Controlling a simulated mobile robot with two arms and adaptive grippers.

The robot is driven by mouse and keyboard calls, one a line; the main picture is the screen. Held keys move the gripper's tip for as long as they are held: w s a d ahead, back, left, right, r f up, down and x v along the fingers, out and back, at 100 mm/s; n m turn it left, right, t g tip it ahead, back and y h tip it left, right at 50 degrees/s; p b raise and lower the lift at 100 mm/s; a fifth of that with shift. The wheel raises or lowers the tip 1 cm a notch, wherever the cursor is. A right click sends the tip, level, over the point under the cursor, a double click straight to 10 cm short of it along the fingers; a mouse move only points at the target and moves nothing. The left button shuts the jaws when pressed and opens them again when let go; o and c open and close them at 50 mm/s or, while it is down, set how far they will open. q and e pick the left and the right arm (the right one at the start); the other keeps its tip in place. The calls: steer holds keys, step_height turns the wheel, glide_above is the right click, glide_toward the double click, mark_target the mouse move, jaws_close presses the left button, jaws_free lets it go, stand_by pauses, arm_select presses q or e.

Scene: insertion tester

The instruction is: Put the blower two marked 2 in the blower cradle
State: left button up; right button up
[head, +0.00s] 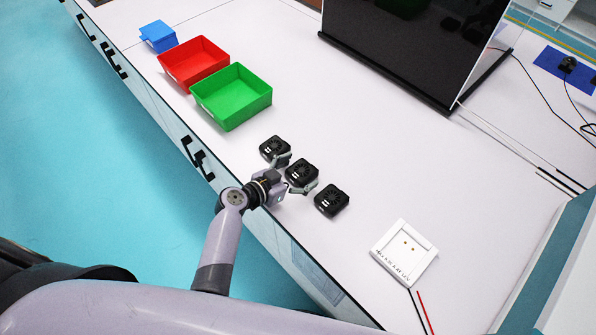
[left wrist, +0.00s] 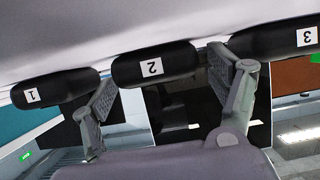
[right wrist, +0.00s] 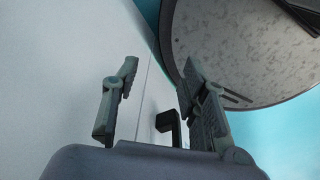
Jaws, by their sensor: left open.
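Blower two, black with a white 2 label, is the middle one of a row in the head view (head: 301,171). It also shows in the left wrist view (left wrist: 154,69), its label upside down. My left gripper (head: 291,174) is open, with one finger on each side of blower two; whether the fingers touch it I cannot tell. The white blower cradle (head: 388,262) lies to the lower right in the head view, with nothing in it. My right gripper (right wrist: 158,72) is open and empty in the right wrist view, and is not seen in the head view.
Blower one (left wrist: 55,89) and blower three (left wrist: 285,39) stand close beside the left fingers. Green (head: 235,112), red (head: 180,72) and blue (head: 158,36) bins stand at the upper left. A dark screen (head: 405,40) is at the back. Table between blowers and cradle is clear.

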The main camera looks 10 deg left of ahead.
mark_target(296, 174)
arm_select(q)
steer(key=shift+r+p, duration=0.1)
steer(key=shift+p, duration=0.4)
steer(key=b+v, duration=0.1)
steer(key=v, duration=0.1)
steer(key=b+v, duration=0.1)
steer(key=v, duration=0.2)
steer(key=shift+s+a+b, duration=0.2)
steer(key=shift+s+b, duration=0.15)
steer(key=shift+b, duration=0.05)
steer(key=b+v, duration=0.2)
steer(key=v, duration=0.9)
steer(key=shift+s+r+b, duration=0.25)
steer(key=shift+b, duration=0.15)
steer(key=shift+a, duration=0.1)
